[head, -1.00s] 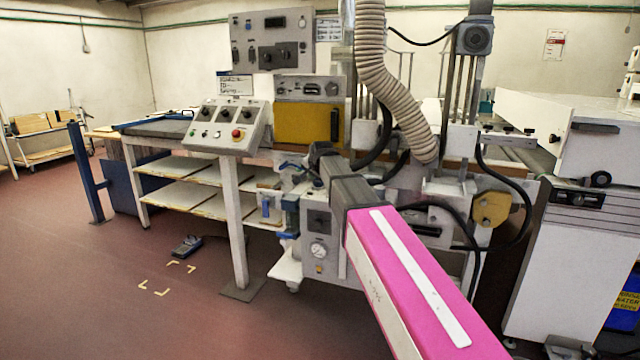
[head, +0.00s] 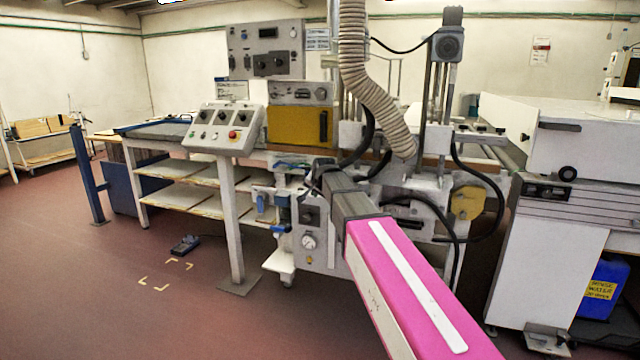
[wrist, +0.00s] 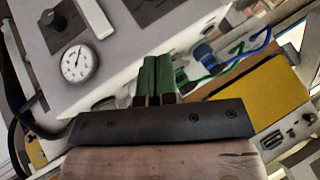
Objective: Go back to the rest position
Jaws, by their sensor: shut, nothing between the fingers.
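My gripper (wrist: 157,80) shows in the wrist view as two green fingers side by side with no gap, shut and empty. Its dark mounting bar (wrist: 160,122) lies below them. Behind the fingertips are a grey panel with a round gauge (wrist: 76,62) and some blue and green tubing. In the head view my pink arm reaches forward from the lower right toward the machine. The gripper's fingers cannot be made out there.
The machine with its control box (head: 224,128), yellow panel (head: 297,126) and ribbed hose (head: 362,75) stands ahead. A white cabinet (head: 548,255) and blue container (head: 604,288) are at right. A foot pedal (head: 185,245) lies on otherwise open floor at left.

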